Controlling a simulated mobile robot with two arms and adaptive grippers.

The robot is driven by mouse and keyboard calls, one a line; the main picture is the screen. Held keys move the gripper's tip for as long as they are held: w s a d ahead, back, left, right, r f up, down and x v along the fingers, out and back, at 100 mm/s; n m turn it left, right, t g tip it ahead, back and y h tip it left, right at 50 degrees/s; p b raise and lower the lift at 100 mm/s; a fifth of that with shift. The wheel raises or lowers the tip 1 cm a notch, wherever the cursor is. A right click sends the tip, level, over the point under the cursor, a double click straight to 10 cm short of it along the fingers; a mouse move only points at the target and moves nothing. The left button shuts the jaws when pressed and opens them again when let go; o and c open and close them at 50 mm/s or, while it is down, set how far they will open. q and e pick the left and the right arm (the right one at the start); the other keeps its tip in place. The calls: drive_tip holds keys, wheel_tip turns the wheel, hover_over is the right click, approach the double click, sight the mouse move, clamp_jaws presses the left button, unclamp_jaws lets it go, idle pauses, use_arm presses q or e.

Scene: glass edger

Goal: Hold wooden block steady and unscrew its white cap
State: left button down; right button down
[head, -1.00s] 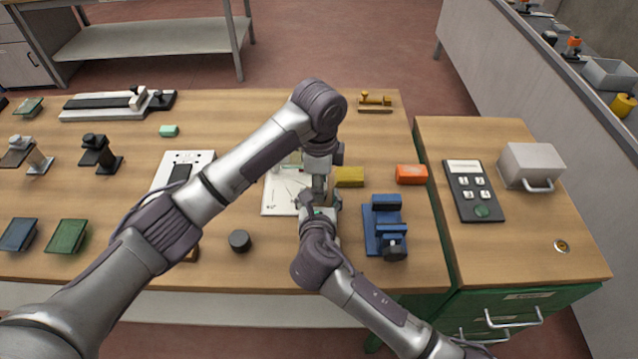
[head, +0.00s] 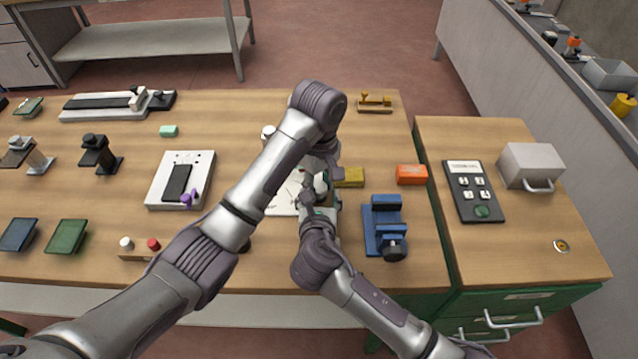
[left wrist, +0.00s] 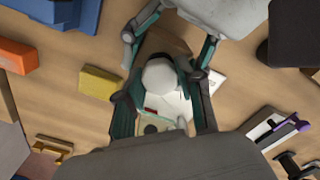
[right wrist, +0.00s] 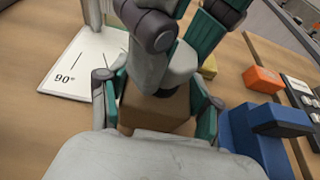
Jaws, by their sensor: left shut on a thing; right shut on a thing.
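The wooden block (right wrist: 155,112) is brown and sits between the teal fingers of my right gripper (right wrist: 157,100), which is shut on it from its sides. The white cap (left wrist: 160,75) shows in the left wrist view as a round white piece against the block. My left gripper (left wrist: 157,88) is shut on the cap, one finger on each side. In the head view both grippers meet over the white sheet, and my arms hide most of the block. I cannot tell how far the cap is turned.
A white angle sheet (right wrist: 85,65) lies under the grippers. Close on the right are a yellow block (head: 350,177), a blue vise (head: 384,228) and an orange block (head: 411,174). A white device (head: 163,192) with a black strip stands left of my left forearm.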

sight(319, 186)
use_arm(q)
drive_tip(key=n, duration=0.5)
drive_tip(key=shift+n, duration=0.3)
use_arm(e)
drive_tip(key=shift+f, duration=0.1)
use_arm(q)
drive_tip(key=shift+r, duration=1.1)
drive_tip(key=shift+r, duration=2.05)
use_arm(e)
drive_tip(key=shift+c, duration=0.7)
unclamp_jaws()
